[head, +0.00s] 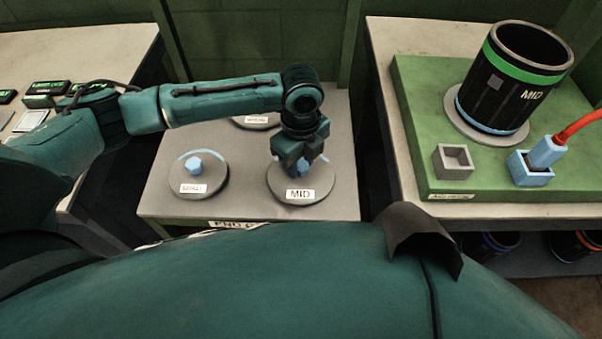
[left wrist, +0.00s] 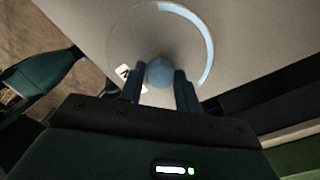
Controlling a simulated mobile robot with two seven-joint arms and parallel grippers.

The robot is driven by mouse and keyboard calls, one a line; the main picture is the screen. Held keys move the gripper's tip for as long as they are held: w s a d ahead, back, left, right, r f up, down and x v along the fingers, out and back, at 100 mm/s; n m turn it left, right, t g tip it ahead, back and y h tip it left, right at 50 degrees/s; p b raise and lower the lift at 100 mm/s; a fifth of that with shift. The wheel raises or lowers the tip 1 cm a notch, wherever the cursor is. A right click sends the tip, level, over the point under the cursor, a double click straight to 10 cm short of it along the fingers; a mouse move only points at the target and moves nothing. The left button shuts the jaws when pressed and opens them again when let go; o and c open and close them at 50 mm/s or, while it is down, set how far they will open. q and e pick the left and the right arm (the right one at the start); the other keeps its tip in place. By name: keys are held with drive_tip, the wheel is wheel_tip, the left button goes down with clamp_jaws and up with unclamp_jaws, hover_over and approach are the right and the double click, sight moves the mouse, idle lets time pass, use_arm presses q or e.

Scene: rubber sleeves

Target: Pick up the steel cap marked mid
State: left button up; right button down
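The steel cap marked MID (head: 315,198) is a round grey disc with a blue knob, lying at the front right of the low grey table. My left gripper (head: 302,160) points down over its knob, which shows between the fingers. In the left wrist view the blue knob (left wrist: 159,73) sits between the two fingertips (left wrist: 159,80), with little room on either side. The fingers look open, and the cap still lies flat. The disc (left wrist: 135,35) shows a pale blue arc on its rim. My right gripper is out of view.
Another cap (head: 215,185) with a blue knob lies to the left on the grey table (head: 240,207). A third cap (head: 256,122) is partly hidden behind my arm. On the right, a green board (head: 420,110) carries a black MID cylinder (head: 500,85) and two square holders.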

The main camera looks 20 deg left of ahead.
use_arm(q)
clamp_jaws()
drive_tip(key=shift+r, duration=0.15)
